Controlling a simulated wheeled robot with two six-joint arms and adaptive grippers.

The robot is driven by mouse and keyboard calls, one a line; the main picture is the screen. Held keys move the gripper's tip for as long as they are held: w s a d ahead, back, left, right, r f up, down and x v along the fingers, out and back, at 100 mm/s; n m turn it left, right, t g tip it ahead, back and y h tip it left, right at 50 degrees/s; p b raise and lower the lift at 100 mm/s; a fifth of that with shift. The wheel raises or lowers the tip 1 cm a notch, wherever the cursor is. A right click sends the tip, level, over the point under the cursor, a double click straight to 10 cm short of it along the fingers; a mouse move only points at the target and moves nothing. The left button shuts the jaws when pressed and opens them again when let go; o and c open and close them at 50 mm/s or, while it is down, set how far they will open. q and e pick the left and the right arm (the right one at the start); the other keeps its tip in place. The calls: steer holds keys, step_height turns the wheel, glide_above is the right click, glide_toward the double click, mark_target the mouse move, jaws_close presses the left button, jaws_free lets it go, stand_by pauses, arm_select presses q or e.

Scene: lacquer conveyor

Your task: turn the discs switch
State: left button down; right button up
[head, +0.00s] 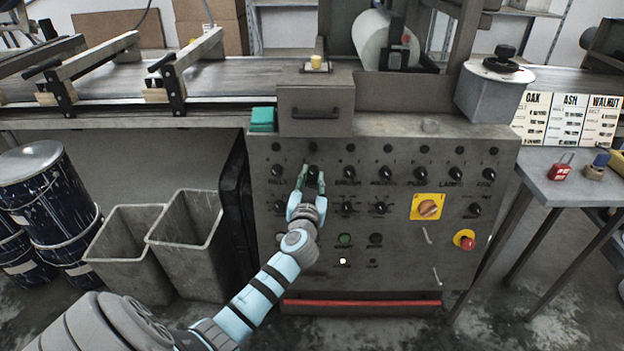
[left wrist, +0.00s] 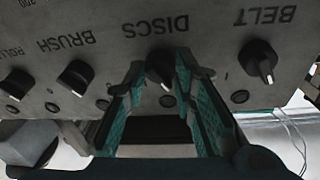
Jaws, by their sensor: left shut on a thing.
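The discs switch is a black knob (left wrist: 160,68) under the upside-down DISCS label in the left wrist view. It sits in the upper knob row of the grey control panel (head: 400,150). My left gripper (head: 312,181) is at this knob, with its green-lined fingers on either side of it, shut on it. In the head view the fingers partly cover the knob and its label. My right gripper is not in view.
Neighbouring knobs are BELT (left wrist: 258,66) and BRUSH (left wrist: 75,77), close beside the fingers. The panel also has a yellow-plated rotary switch (head: 428,207) and a red button (head: 466,242). Grey bins (head: 187,235) stand left of it, a side table (head: 575,185) right.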

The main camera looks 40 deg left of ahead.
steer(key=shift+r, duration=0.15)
arm_select(q)
steer(key=shift+m+p, duration=0.75)
steer(key=shift+m, duration=0.35)
steer(key=m+p, duration=0.1)
steer(key=m+h, duration=0.1)
steer(key=m+p, duration=0.1)
steer(key=shift+s+a+r+m+h+p, duration=0.1)
steer(key=shift+r+m+h+p, duration=0.2)
steer(key=shift+m+p, duration=0.1)
steer(key=m+p, duration=0.2)
steer(key=m, duration=0.1)
steer(key=shift+m+h+p, duration=0.4)
steer(key=shift+m+p, duration=0.4)
steer(key=shift+p, duration=0.05)
steer(key=shift+a+m+g+p, duration=0.1)
steer(key=shift+m+g+p, duration=0.2)
steer(key=shift+m+p, duration=0.8)
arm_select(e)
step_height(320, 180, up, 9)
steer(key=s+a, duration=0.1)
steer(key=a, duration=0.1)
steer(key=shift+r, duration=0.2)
arm_select(q)
steer(key=shift+f, duration=0.1)
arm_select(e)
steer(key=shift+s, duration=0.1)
arm_select(q)
steer(key=c, duration=1.3)
jaws_free()
